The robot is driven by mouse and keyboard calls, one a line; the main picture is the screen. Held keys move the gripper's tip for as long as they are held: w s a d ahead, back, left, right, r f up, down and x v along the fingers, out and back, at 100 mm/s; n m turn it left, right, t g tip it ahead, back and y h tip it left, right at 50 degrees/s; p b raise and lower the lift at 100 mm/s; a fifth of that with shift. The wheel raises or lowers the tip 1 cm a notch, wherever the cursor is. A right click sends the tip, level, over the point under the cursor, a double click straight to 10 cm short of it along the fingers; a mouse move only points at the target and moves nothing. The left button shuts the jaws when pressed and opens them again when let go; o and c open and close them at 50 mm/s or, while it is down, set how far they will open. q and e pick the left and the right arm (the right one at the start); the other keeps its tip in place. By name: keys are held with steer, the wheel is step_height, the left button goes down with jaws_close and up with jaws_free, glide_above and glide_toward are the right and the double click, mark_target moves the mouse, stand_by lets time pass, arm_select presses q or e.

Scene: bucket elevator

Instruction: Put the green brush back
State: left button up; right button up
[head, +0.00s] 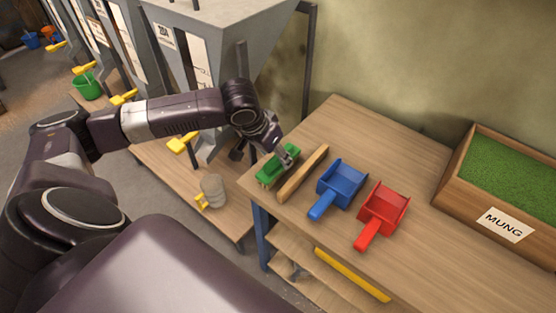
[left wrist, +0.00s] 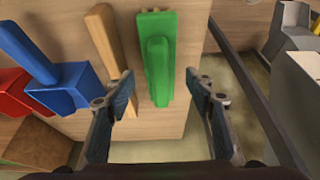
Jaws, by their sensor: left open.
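The green brush (head: 276,166) lies on the left end of the wooden bench, beside a long wooden bar. It also shows in the left wrist view (left wrist: 158,60), lying between the lines of my two fingers. My left gripper (head: 286,156) is at the brush's far end in the head view. In the left wrist view my left gripper (left wrist: 163,95) is open, with one finger on each side of the brush and a gap to each. Whether it is level with the brush or above it, I cannot tell. My right gripper is not in view.
The wooden bar (head: 303,173), a blue scoop (head: 340,184) and a red scoop (head: 382,209) lie in a row on the bench (head: 425,262). A wooden box (head: 464,157) of green grain labelled MUNG stands at right. A grey hopper (head: 225,40) stands behind my left arm.

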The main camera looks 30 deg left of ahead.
arm_select(q)
steer(key=v, duration=0.7)
steer(key=shift+r, duration=0.15)
